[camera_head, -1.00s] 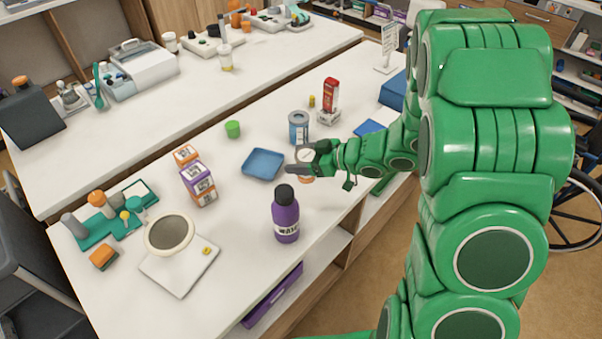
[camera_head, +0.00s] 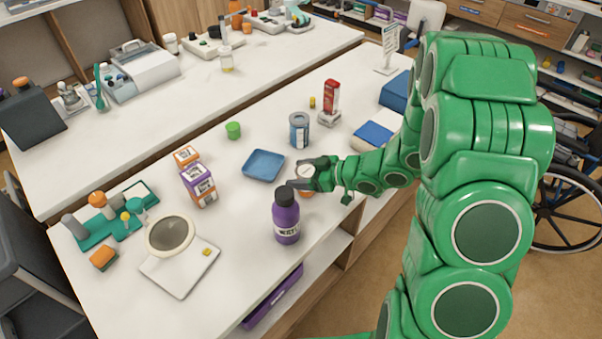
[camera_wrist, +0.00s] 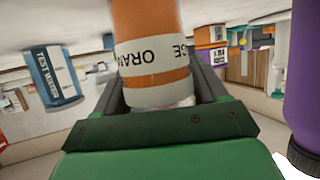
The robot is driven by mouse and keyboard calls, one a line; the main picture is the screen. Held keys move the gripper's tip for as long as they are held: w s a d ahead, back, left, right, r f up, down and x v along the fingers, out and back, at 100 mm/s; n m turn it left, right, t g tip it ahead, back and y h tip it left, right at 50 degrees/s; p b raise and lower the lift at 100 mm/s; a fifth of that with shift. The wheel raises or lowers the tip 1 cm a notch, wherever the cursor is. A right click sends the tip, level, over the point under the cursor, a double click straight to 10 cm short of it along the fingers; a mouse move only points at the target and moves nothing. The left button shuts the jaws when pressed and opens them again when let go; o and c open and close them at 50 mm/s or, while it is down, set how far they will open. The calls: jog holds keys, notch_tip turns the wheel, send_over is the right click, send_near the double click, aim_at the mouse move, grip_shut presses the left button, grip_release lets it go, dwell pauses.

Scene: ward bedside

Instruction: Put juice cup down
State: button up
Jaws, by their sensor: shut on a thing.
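The juice cup (camera_wrist: 150,45) is orange with a white band reading "ORAN…" and shows large in the wrist view, between the jaws. My gripper (camera_head: 305,174) is shut on the cup near the front edge of the white table (camera_head: 235,265). In the head view the cup's pale top shows between the fingers, with a little orange below. The wrist view appears upside down. The head view does not show clearly whether the cup's base touches the table.
A purple bottle (camera_head: 286,217) stands just in front of my gripper. A blue tray (camera_head: 263,165) lies to its left. Bare tabletop lies between the tray and the bottle.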

jog(key=shift+f, duration=0.15)
jog(key=o, duration=1.2)
jog(key=shift+c, duration=0.2)
jog(key=shift+r, duration=0.2)
jog(key=v, duration=1.2)
